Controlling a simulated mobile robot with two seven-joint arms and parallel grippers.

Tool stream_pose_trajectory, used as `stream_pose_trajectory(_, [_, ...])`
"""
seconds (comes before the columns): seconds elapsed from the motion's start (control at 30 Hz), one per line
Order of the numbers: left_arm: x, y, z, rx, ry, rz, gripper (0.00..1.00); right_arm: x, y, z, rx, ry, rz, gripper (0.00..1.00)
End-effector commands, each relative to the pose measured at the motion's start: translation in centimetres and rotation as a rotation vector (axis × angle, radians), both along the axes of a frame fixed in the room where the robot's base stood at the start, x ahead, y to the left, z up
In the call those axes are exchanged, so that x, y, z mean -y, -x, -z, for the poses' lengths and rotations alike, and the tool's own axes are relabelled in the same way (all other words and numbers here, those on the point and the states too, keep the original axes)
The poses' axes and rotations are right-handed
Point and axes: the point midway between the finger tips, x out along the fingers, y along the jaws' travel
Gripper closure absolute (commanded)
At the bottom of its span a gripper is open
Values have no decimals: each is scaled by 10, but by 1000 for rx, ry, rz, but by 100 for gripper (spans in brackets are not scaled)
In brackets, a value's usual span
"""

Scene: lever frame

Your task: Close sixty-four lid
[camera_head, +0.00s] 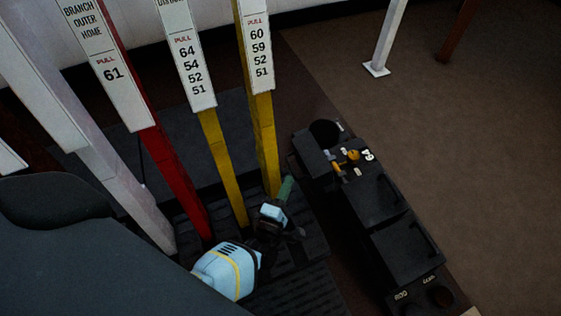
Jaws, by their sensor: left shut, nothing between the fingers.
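A long black box unit (375,195) lies low at centre right. Near its far end are a yellow knob (353,155) and a white label that seems to read 64 (369,155). Dark flat panels run along its top; I cannot tell which one is the sixty-four lid or how far it stands open. My left gripper (287,187) is shut and empty, with a green tip. It is to the left of the box and apart from it in the picture, by the foot of the right yellow lever. My right gripper is not in view.
A red lever labelled 61 (170,165), two yellow levers (222,155) (263,130) and white levers (100,150) rise from the dark lever frame at left. A white post (388,40) stands on the brown floor (480,150), which is clear at right.

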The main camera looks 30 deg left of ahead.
Motion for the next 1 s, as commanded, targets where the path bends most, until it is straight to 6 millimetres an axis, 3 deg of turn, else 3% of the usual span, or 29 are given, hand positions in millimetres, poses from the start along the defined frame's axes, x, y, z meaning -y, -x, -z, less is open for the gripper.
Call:
stream_pose_trajectory(0.1, [11,-15,-3,0,3,2,100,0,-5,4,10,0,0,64])
stream_pose_trajectory(0.33, [22,-30,-7,-1,1,0,100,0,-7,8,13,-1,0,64])
stream_pose_trajectory(1.0, [20,-32,-11,-28,-19,-1,100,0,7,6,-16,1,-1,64])
